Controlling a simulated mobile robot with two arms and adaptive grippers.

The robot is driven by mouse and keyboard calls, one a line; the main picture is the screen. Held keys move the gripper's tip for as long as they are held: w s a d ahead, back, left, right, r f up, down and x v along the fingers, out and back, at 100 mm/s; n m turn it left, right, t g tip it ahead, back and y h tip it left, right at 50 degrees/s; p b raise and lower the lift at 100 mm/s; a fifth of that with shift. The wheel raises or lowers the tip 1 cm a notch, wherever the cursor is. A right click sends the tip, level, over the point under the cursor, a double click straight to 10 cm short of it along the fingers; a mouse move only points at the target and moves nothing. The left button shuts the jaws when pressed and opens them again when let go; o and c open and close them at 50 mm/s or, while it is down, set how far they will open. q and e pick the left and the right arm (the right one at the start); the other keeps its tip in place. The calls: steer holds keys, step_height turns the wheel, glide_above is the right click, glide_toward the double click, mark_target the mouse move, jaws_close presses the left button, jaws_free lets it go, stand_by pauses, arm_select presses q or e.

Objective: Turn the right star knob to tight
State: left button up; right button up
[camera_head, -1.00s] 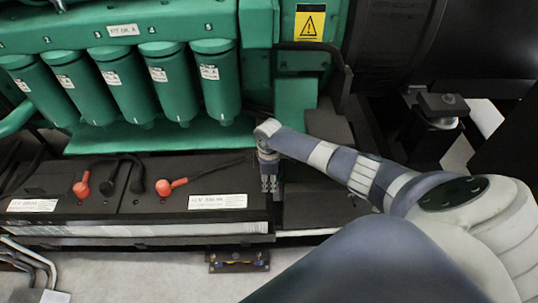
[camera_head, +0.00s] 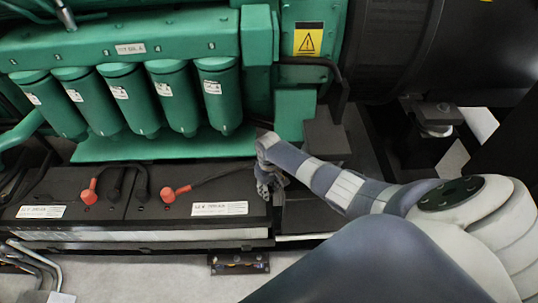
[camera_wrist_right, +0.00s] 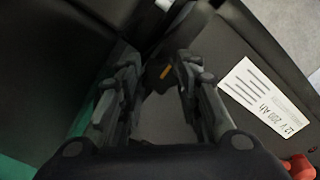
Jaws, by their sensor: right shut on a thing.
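My right gripper (camera_head: 268,187) points down at the right end of the black battery box in the head view. In the right wrist view, its two fingers (camera_wrist_right: 160,80) are on either side of a small dark knob (camera_wrist_right: 154,71) with an orange-yellow mark. I take this to be the right star knob; its outline is dark and partly hidden by the fingers. The gripper is shut on it. In the head view the gripper covers the knob. My left gripper is not in view.
The battery box (camera_head: 150,213) carries red terminal caps and cables, with a white label (camera_head: 220,208) left of my gripper. Green filter canisters (camera_head: 218,98) hang behind it. A black block (camera_head: 326,138) stands behind my right wrist.

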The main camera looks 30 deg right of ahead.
steer(key=shift+m, duration=0.5)
steer(key=o, duration=0.8)
steer(key=shift+c, duration=0.2)
steer(key=shift+r, duration=0.1)
step_height(320, 180, up, 12)
stand_by(0.5)
